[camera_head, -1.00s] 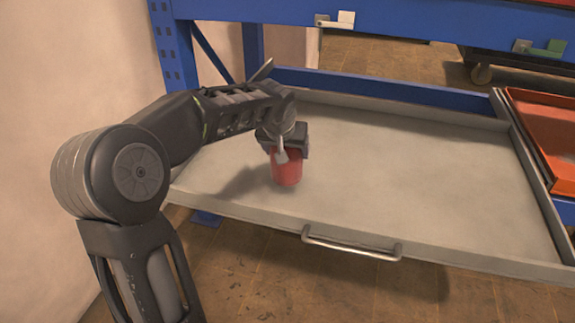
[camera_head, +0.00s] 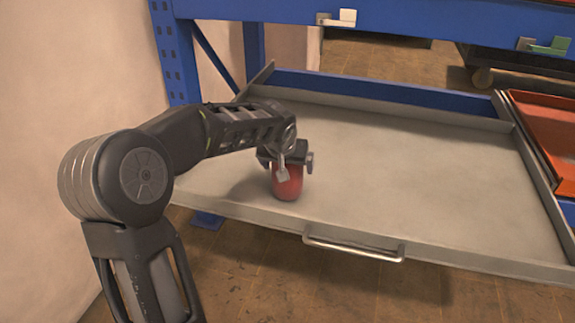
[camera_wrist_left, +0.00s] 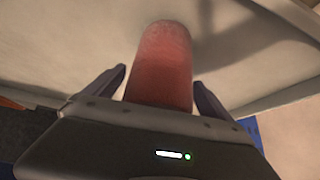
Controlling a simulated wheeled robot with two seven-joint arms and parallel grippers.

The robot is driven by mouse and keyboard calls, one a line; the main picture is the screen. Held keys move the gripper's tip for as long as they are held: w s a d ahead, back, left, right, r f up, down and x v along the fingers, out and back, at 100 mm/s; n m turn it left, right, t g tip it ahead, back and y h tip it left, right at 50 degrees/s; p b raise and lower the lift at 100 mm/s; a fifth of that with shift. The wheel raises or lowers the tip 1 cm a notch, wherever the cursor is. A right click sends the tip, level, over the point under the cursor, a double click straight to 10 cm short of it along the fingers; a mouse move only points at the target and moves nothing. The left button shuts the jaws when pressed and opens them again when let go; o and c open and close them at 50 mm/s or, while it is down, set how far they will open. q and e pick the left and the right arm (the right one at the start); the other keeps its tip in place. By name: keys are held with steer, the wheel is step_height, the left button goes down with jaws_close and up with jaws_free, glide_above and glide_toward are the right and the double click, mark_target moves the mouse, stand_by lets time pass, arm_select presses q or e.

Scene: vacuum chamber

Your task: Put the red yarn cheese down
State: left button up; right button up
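The red yarn cheese (camera_head: 288,186) is a red cylinder near the front left of the grey drawer tray (camera_head: 420,170). It appears to stand upright on the tray floor. My left gripper (camera_head: 296,168) is above it, with fingers reaching down on either side. In the left wrist view the red yarn cheese (camera_wrist_left: 162,70) lies between the two fingers of my left gripper (camera_wrist_left: 160,80). The fingers are spread, with a narrow gap on each side. My right gripper is not in view.
The tray has a raised rim and a metal handle (camera_head: 352,246) at its front. A blue rack frame (camera_head: 178,60) stands behind and at the left. An orange-red tray (camera_head: 548,130) is at the right. The tray floor right of the cylinder is clear.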

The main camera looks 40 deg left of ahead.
arm_select(q)
steer(key=shift+r, duration=0.1)
steer(key=p+v, duration=0.3)
steer(key=v, duration=0.9)
steer(key=shift+p, duration=0.3)
steer(key=shift+c, duration=0.4)
stand_by(0.9)
